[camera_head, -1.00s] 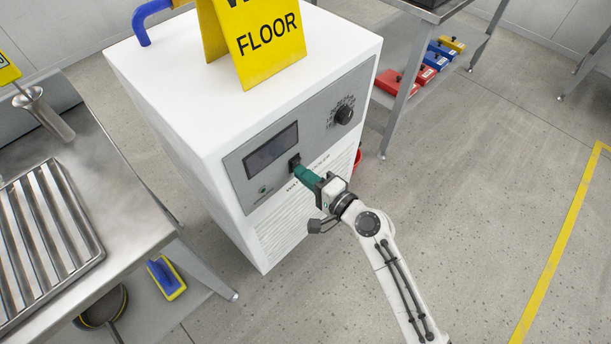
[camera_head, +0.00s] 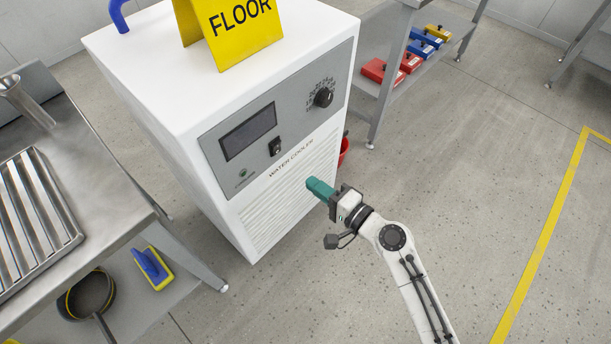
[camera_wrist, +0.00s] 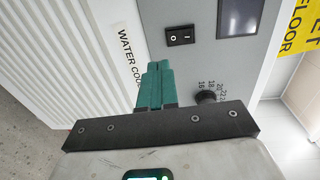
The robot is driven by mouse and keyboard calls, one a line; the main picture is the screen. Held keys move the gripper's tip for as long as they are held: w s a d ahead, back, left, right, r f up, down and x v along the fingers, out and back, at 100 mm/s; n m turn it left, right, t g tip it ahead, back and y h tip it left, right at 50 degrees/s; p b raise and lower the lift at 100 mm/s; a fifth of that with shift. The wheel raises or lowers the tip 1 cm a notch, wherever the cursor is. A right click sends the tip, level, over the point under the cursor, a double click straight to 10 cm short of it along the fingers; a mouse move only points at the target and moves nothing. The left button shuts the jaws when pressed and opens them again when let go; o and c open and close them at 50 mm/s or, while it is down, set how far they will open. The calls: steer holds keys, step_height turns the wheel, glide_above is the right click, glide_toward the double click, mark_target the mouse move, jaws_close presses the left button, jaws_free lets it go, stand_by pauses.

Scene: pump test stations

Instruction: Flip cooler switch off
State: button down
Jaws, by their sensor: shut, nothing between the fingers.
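The water cooler (camera_head: 165,85) is a white box with a grey front panel. Which side is pressed in is hard to tell. The small indicator (camera_head: 242,173) on the panel is greenish. My gripper (camera_head: 311,183) has teal fingers, shut and empty, in front of the vent slats below and right of the switch. In the wrist view the fingers (camera_wrist: 156,68) are apart from the switch.
A black dial (camera_head: 323,97) is on the panel's right. A yellow floor sign (camera_head: 230,30) stands on the cooler. A metal table (camera_head: 105,185) is at left, and a shelf with coloured boxes (camera_head: 385,72) at back right. The floor at right is clear.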

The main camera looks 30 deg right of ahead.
steer(key=v, duration=0.3)
steer(key=shift+s+d+f, duration=0.15)
steer(key=shift+s+f, duration=0.25)
steer(key=s+a+f+n+g, duration=0.3)
steer(key=s+f+n+g, duration=0.2)
steer(key=s+n+g, duration=0.5)
steer(key=s+d+n+g+h, duration=0.45)
steer(key=s+d, duration=0.25)
steer(key=s, duration=0.3)
step_height(320, 180, up, 17)
steer(key=d+p, duration=0.1)
steer(key=p, duration=1.4)
steer(key=shift+s+g+h, duration=0.35)
steer(key=shift+h, duration=0.1)
steer(key=c, duration=1.8)
jaws_free()
steer(key=shift+f+m, duration=0.2)
steer(key=shift+m, duration=0.05)
